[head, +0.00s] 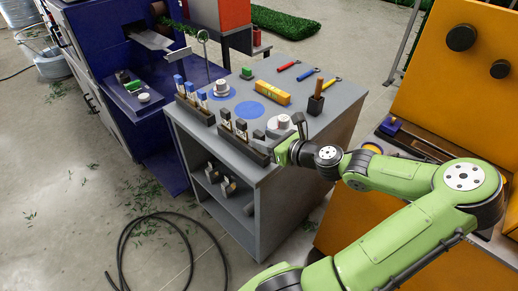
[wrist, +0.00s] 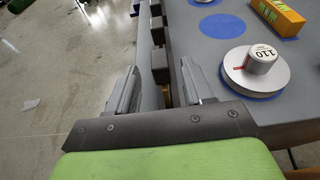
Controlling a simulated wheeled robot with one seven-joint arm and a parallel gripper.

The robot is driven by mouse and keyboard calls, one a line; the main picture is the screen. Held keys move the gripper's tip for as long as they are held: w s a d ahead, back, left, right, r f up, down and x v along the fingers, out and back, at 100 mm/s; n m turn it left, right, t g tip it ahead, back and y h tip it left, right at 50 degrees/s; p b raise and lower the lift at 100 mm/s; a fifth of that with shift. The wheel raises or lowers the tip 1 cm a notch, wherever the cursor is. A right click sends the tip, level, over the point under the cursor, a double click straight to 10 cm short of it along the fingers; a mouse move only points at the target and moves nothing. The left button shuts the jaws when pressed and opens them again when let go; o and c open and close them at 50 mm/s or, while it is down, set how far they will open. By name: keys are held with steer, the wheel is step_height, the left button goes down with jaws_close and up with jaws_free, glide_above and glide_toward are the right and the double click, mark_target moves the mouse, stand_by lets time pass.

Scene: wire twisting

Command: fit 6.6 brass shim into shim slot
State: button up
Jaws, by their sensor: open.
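My gripper (wrist: 158,90) is open, its two fingers apart over the front edge of the grey cabinet top. In the head view my gripper (head: 285,150) is at the near end of the front black rack (head: 243,146). That rack holds several upright pieces with dark tops (head: 241,126). In the wrist view a row of dark blocks (wrist: 159,68) leads toward the space between the fingers, with a small brownish patch near the right finger. A rear rack (head: 194,108) holds several blue-topped pieces (head: 189,86). I cannot read a 6.6 mark or tell which opening is the shim slot.
A white disc with a knob marked 110 (wrist: 262,62) stands right of my gripper. A yellow box (head: 272,92), a pen cup (head: 316,104) and hand tools (head: 307,74) lie on the cabinet top. A blue machine (head: 110,50) stands left; a black cable (head: 125,240) lies on the floor.

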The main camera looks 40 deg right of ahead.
mark_target(255, 135)
steer(key=b+x, duration=0.2)
steer(key=x, duration=0.3)
steer(key=shift+w+d+f, duration=0.1)
steer(key=shift+d, duration=0.05)
jaws_close()
